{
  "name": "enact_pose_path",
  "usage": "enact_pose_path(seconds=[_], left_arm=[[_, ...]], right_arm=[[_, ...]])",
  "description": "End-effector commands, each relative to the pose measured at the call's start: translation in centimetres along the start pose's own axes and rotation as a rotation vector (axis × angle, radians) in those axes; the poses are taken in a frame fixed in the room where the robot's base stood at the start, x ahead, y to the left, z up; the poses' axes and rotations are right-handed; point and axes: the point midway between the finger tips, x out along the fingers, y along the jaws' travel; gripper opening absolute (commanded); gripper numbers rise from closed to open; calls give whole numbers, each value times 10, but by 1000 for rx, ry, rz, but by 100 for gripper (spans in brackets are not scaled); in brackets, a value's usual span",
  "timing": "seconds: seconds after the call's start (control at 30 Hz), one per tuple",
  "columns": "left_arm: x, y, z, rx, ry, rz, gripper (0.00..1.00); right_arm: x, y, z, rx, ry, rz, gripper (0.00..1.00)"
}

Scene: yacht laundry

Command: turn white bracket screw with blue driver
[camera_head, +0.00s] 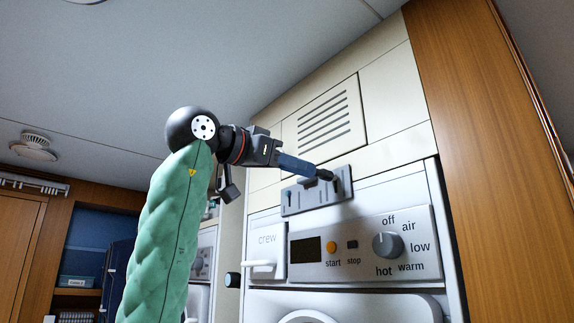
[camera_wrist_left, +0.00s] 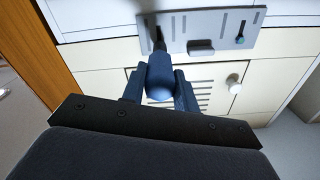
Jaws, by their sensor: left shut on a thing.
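My left gripper (camera_head: 282,158) is shut on the blue driver (camera_head: 298,166), whose blue handle also shows between the fingers in the left wrist view (camera_wrist_left: 160,75). The driver's dark shaft (camera_wrist_left: 158,40) points at a grey plate (camera_head: 297,203) with slots, above the machine's control panel. The tip seems to be at or very close to the plate; contact is not clear. In the left wrist view the plate (camera_wrist_left: 218,22) carries a small grey block (camera_wrist_left: 200,47) and a teal-and-dark fitting (camera_wrist_left: 240,36). I cannot make out a white bracket screw. My right gripper is not in view.
A wooden panel (camera_head: 480,150) stands at the right. Open space lies left of my arm.

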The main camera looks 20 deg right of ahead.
Motion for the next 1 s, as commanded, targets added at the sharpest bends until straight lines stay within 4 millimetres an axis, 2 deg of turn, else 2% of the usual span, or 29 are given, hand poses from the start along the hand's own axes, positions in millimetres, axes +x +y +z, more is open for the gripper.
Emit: enact_pose_path(seconds=[1.0], left_arm=[[11, 0, -1, 0, 1, 0, 0]], right_arm=[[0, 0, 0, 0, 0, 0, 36]])
